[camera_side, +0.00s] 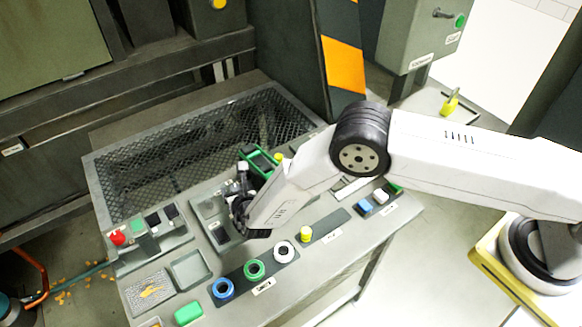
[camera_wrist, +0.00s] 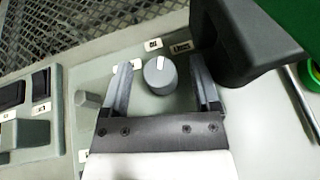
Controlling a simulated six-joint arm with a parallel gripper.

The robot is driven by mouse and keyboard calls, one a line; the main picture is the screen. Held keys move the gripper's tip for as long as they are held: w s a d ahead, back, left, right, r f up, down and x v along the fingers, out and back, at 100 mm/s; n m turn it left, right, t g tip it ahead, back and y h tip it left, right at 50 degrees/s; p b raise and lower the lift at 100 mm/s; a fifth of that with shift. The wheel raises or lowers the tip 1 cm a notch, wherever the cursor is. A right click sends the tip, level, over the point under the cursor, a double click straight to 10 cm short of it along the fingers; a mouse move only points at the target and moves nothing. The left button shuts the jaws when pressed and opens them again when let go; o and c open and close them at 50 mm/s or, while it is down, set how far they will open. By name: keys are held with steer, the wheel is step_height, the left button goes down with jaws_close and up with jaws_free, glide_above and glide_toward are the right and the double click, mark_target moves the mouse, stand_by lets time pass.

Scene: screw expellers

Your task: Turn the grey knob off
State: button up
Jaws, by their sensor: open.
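The grey knob (camera_wrist: 160,75) shows in the wrist view, round with a white pointer mark towards its top edge. It sits on a grey-green panel (camera_wrist: 130,52). My gripper (camera_wrist: 165,80) is open, with one finger on each side of the knob; a gap shows on both sides, wider on the right. I cannot tell the height of the fingertips over the panel. In the side view my gripper (camera_side: 240,205) is over the control panel, and the knob is hidden behind it.
A dark block (camera_wrist: 245,40) stands close to the right finger. Black switches (camera_wrist: 40,83) lie further left. In the side view, blue, green and white rings (camera_side: 254,270) line the front of the panel.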

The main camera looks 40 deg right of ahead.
jaws_close()
steer(key=shift+d+n+y, duration=0.15)
steer(key=shift+n+y, duration=1.35)
steer(key=shift+y, duration=0.3)
jaws_free()
steer(key=shift+s+r, duration=0.1)
steer(key=shift+s, duration=0.1)
steer(key=shift+v, duration=3.7)
